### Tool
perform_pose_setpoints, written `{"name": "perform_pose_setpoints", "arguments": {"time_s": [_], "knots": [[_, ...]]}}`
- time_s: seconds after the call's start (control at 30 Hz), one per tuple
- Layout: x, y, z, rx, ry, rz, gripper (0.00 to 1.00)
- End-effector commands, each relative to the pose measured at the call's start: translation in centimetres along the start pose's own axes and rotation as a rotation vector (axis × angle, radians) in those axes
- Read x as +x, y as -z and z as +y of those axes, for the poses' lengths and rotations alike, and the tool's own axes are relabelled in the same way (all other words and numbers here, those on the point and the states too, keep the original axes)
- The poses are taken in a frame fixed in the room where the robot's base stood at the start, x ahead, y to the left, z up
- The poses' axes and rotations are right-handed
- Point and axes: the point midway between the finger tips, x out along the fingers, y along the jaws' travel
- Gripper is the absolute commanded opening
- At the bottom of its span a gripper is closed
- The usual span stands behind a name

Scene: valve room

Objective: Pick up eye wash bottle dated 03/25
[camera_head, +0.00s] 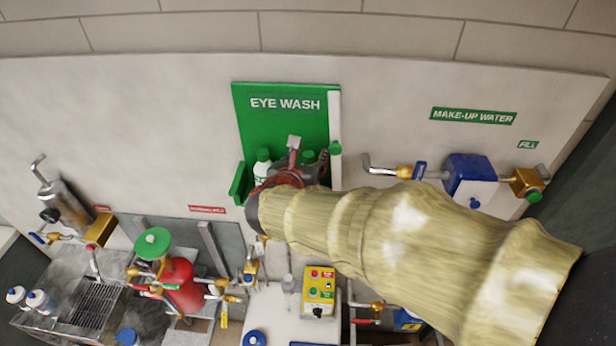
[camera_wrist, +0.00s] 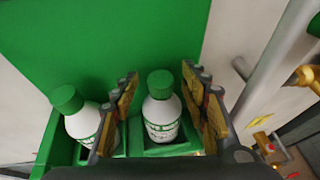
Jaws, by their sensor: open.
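Two white eye wash bottles with green caps stand in the green holder below the EYE WASH board (camera_head: 285,125). In the wrist view, one bottle (camera_wrist: 162,112) stands upright between the fingers of my gripper (camera_wrist: 160,72), with gaps on both sides. The other bottle (camera_wrist: 84,122) stands to the left, outside the left finger, which partly hides it. Their dates are too small to read. In the head view, my gripper (camera_head: 294,162) is at the holder and the left bottle (camera_head: 262,167) shows beside it. The other bottle is mostly hidden by the gripper.
The green holder's wall (camera_wrist: 48,145) surrounds the bottles' lower parts. A pale vertical pipe (camera_wrist: 275,65) stands to the right. A blue valve (camera_head: 470,178), a red device (camera_head: 182,285) and a yellow control box (camera_head: 319,291) are nearby. White-and-blue bottles (camera_head: 40,301) stand at lower left.

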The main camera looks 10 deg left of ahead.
Motion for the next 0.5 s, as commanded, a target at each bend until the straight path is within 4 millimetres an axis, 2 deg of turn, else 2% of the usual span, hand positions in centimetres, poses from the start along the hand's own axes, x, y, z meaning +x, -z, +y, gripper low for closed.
{"name": "perform_pose_setpoints", "arguments": {"time_s": [0.23,0.5], "knots": [[0.24,0.01,0.00,0.001,0.000,0.000,0.45],[0.21,0.00,0.00,0.001,0.000,0.000,0.30]]}}
